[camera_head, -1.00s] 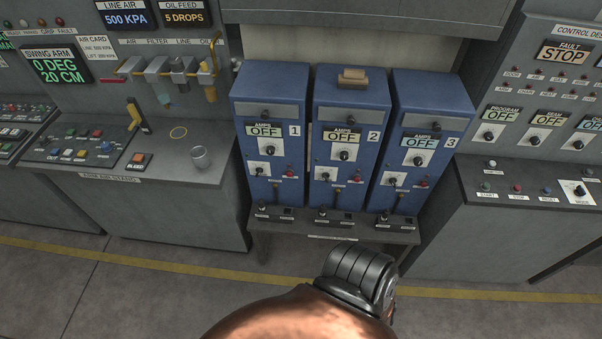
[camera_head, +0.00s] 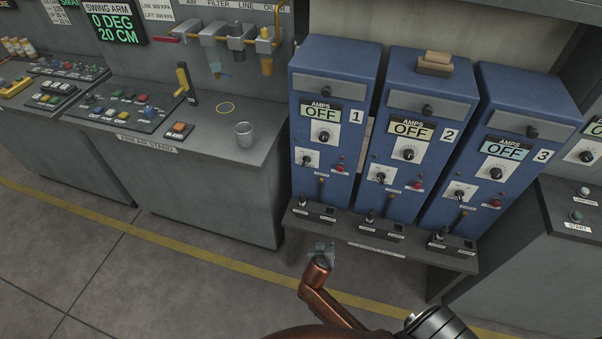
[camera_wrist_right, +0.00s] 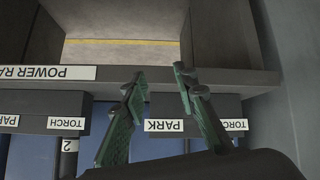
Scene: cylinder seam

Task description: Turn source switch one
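Source one (camera_head: 335,70) is the leftmost of three blue cabinets, marked 1, with an amps display (camera_head: 320,114) reading OFF. Low on its front is a small black switch on a white plate (camera_head: 308,158), with a red button (camera_head: 340,169) to its right. My right gripper (camera_head: 320,250) is below and in front of the cabinets, apart from source one. In the right wrist view its two green fingers (camera_wrist_right: 158,85) are spread with nothing between them, near the shelf edge. My left gripper is not in view.
Source two (camera_head: 415,75) and source three (camera_head: 520,90) stand to the right, both reading OFF. A shelf (camera_head: 375,243) with torch holders runs below them. The air stand bench (camera_head: 200,125) with a metal cup (camera_head: 244,134) is at left. Open floor lies in front.

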